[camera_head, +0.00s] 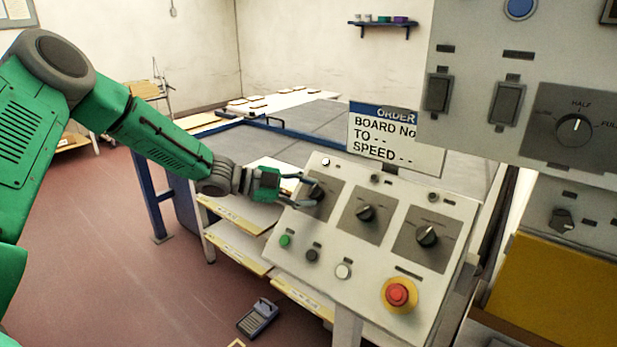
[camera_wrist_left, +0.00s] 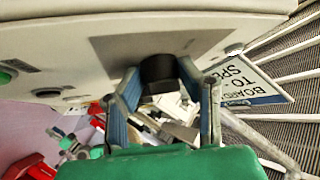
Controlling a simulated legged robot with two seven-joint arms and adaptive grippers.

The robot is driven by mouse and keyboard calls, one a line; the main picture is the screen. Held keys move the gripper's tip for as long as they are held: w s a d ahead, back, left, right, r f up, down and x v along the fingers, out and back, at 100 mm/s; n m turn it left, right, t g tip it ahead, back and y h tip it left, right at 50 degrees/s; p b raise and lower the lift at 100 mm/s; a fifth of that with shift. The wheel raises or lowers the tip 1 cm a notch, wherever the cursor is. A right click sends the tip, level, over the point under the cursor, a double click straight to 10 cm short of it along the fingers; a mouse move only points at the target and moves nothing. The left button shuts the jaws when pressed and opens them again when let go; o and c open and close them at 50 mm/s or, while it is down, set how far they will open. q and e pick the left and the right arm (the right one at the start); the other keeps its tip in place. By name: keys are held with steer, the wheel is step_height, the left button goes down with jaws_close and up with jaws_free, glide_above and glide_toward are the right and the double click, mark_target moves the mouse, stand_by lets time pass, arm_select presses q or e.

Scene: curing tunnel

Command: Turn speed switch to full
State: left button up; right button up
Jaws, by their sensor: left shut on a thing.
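A sloped control panel (camera_head: 322,245) carries a row of three black rotary knobs on dark plates. My left gripper (camera_head: 309,193) is at the leftmost knob (camera_head: 317,192), its two fingers shut on it from either side. The wrist view shows this black knob (camera_wrist_left: 158,69) between the fingertips; its pointer cannot be made out. The middle knob (camera_head: 365,213) and right knob (camera_head: 427,236) stand free. On the upper right panel, another rotary switch (camera_head: 575,129) has a scale reading HALF and a cut-off FUL; its white pointer is near HALF. My right gripper is not in view.
An order sign (camera_head: 396,138) reads BOARD No, TO and SPEED with dashes. A red emergency button (camera_head: 399,293), a green button (camera_head: 285,240) and other buttons sit below the knobs. A yellow panel (camera_head: 560,290) is at right. Shelves (camera_head: 238,212) stand behind my left gripper.

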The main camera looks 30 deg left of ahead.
arm_select(q)
steer(key=m+g, duration=0.1)
steer(key=m+g+p, duration=0.2)
steer(key=m, duration=0.1)
steer(key=shift+w+r, duration=0.25)
steer(key=shift+r, duration=0.05)
steer(key=m+g+y+p, duration=0.1)
steer(key=m+g+p, duration=0.1)
steer(key=m, duration=0.1)
steer(key=shift+w+r+m+g, duration=0.1)
steer(key=shift+m+g, duration=0.3)
steer(key=shift+m+g+y+p, duration=0.4)
steer(key=shift+m+g+y, duration=0.15)
steer(key=shift+m, duration=0.25)
steer(key=o, duration=1.1)
steer(key=shift+o, duration=0.2)
